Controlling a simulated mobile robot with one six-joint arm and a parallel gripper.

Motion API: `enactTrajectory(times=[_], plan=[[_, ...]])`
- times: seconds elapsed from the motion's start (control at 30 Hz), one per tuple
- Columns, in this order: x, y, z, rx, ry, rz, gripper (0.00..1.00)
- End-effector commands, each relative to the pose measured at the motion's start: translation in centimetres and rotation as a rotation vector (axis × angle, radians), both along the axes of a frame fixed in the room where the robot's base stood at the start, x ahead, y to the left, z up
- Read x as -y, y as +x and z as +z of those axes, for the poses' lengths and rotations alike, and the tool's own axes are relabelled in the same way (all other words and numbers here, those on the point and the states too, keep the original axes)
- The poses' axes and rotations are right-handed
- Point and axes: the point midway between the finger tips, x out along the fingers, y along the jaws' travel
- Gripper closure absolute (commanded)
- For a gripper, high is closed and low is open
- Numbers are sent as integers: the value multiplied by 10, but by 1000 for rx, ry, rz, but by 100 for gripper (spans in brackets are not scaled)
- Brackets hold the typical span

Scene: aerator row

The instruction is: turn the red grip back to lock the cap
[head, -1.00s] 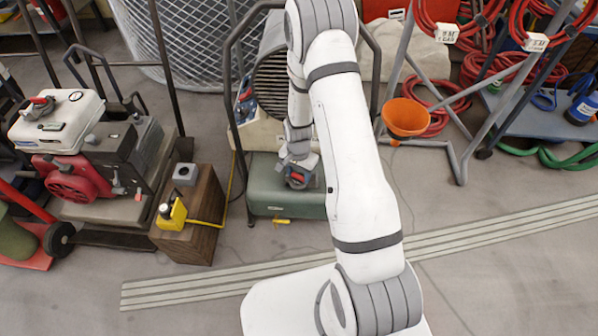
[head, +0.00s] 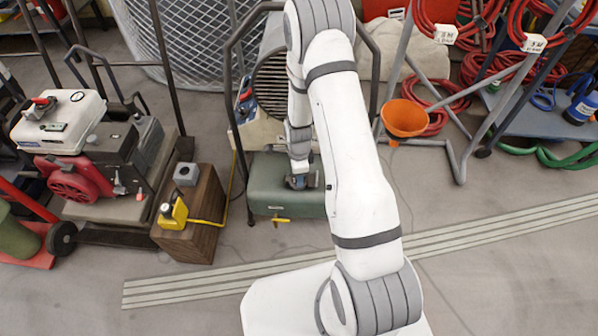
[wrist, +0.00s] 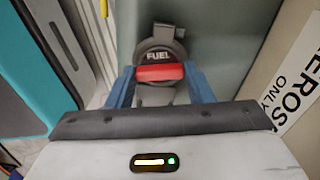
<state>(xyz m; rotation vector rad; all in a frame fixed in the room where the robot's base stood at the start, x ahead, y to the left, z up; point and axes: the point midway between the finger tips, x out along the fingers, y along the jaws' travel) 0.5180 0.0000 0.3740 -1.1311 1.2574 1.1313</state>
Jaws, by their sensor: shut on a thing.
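The dark round cap marked FUEL (wrist: 157,54) sits on the grey-green tank in the wrist view. Its red grip (wrist: 160,73) lies crosswise in the picture, between the two blue fingers of my gripper (wrist: 159,76). The fingers are shut on the ends of the grip. A small dark tab (wrist: 163,31) stands above the cap. In the head view my gripper (head: 299,181) reaches down onto the top of the green tank (head: 268,190); the cap and grip are hidden there by the wrist and fingers.
A heater grille and dark tube frame (head: 232,75) stand behind the tank. An orange funnel (head: 404,117) hangs at right. A KEROSENE ONLY sign (wrist: 293,88) flanks the cap.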

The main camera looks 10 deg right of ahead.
Motion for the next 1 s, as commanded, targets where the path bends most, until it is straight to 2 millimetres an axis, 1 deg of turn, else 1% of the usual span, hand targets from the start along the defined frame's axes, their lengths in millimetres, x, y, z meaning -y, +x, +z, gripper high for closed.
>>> enactTrajectory(times=[0.2,0.4,0.97,1.0], plan=[[1,0,1,0,0,-128,76],[1,0,0,0,0,-196,76],[1,0,0,0,0,-226,76],[1,0,0,0,0,-226,51]])
